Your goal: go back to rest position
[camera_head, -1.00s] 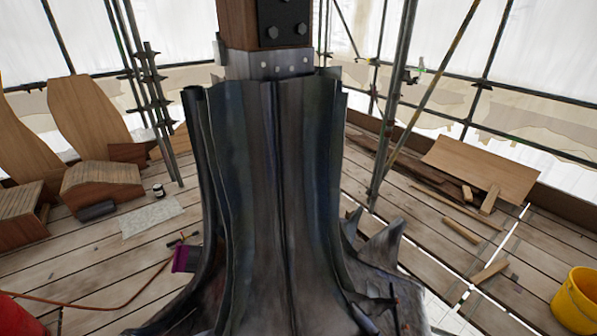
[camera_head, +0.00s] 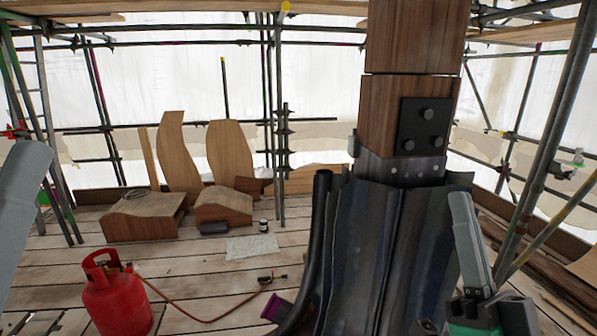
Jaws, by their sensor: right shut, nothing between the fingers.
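The spire's wooden post (camera_head: 415,40) rises upright at right of centre, with a black bolted plate (camera_head: 424,126) on its side. A grey metal collar (camera_head: 400,172) sits below it, and dark lead sheets (camera_head: 365,255) flare down around the base. My right gripper (camera_head: 482,312) is low at the lower right, in front of the lead sheets in the picture; it is shut with nothing held. Whether it touches the lead cannot be told. Only a grey part of my left arm shows at the left edge; my left gripper is out of view.
A red gas bottle (camera_head: 117,298) stands at the lower left, its hose (camera_head: 195,318) trailing across the planks to a torch (camera_head: 272,278). Curved wooden pieces (camera_head: 232,155) lean at the back. Scaffold poles (camera_head: 555,130) stand close on the right. Planks (camera_head: 205,268) left of the spire are mostly clear.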

